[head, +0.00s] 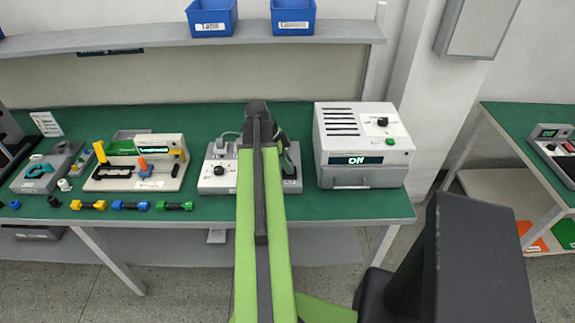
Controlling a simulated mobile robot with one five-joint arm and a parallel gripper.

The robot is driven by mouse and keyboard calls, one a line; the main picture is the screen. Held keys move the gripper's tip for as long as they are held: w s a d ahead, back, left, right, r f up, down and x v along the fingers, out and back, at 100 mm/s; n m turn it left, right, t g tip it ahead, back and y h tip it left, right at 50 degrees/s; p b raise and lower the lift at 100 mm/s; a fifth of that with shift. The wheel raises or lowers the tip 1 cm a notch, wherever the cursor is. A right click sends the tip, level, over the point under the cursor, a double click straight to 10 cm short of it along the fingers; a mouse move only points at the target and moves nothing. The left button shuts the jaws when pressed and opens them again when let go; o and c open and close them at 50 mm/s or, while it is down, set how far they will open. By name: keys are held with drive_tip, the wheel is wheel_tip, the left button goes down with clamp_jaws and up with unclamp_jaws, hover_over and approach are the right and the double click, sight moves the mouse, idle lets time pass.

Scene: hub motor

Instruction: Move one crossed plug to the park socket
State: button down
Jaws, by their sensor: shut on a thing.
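A light grey unit with a black knob (218,178) stands on the green bench, partly covered by my arm. A grey cable with its plug (228,136) rises at the back of this unit. My gripper (284,150) is at the end of my green arm, low over the right part of the unit. It is shut on what seems to be a plug, but its fingers and the held thing are mostly hidden. I cannot tell which socket is the park socket, or whether the held plug is seated.
A grey box with a display reading "Off" (366,160) stands close on the right. A fixture with yellow clamps (140,172) stands left. Yellow (88,205), blue (130,206) and green (174,206) connectors lie along the front edge. A shelf (180,38) with blue bins runs above.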

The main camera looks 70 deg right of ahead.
drive_tip(key=c, duration=1.1)
unclamp_jaws()
drive_tip(key=shift+o, duration=0.2)
drive_tip(key=p+v, duration=1.6)
drive_tip(key=v, duration=0.1)
drive_tip(key=shift+r, duration=0.2)
drive_tip(key=shift+w+a, duration=0.1)
